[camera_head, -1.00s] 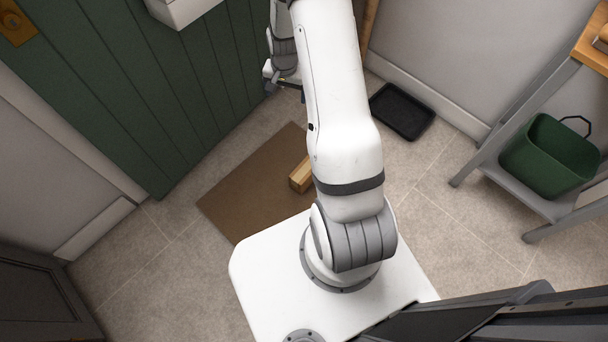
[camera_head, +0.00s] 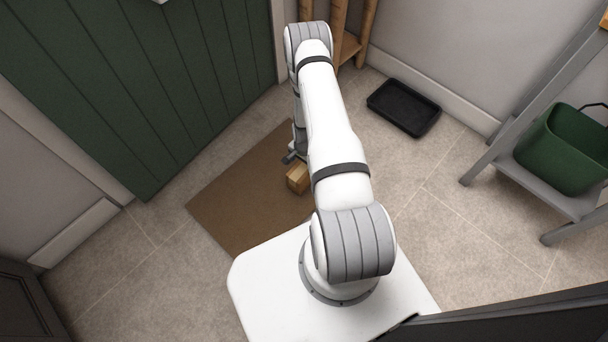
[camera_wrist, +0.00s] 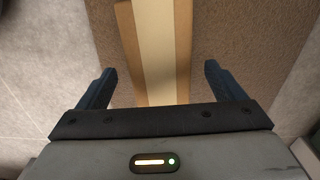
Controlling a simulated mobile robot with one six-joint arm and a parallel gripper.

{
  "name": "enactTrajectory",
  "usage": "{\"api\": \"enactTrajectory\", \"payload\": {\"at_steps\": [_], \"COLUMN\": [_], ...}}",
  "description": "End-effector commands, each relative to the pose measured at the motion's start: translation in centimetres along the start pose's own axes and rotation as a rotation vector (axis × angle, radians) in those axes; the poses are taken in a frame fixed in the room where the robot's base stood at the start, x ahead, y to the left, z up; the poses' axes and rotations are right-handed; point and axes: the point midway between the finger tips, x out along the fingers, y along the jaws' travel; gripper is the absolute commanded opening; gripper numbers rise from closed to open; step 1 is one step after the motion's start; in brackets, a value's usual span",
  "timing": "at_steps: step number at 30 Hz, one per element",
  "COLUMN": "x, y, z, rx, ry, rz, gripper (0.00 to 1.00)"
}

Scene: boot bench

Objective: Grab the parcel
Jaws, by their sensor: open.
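The parcel (camera_head: 298,178) is a small brown cardboard box on the brown doormat, partly hidden behind my arm in the head view. In the wrist view the parcel (camera_wrist: 160,50) shows as a long box with a pale tape strip along its middle. My gripper (camera_wrist: 158,80) is open, with one dark finger on each side of the parcel's near part and a gap on both sides. In the head view my gripper (camera_head: 294,158) is low by the parcel's far end, mostly hidden by the arm. I cannot tell its exact height above the parcel.
The doormat (camera_head: 240,200) lies before the green door (camera_head: 150,90). A black tray (camera_head: 404,107) lies on the floor at the right. A green bucket (camera_head: 562,150) stands on the grey bench's lower shelf (camera_head: 545,185). A wooden stand (camera_head: 350,45) is at the back.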

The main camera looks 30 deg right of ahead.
Motion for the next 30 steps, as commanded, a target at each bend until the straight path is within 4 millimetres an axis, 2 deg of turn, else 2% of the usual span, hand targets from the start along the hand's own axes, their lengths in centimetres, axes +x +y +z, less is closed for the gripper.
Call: {"api": "enactTrajectory", "payload": {"at_steps": [10, 18, 30], "x": [4.7, 4.9, 4.9], "y": [0.3, 0.2, 0.3], "z": [-0.8, -0.8, -0.8], "rx": [-0.001, 0.000, 0.000], "ry": [0.000, 0.000, 0.000], "rz": [0.001, 0.000, 0.000], "gripper": [0.89, 0.89, 0.56]}}
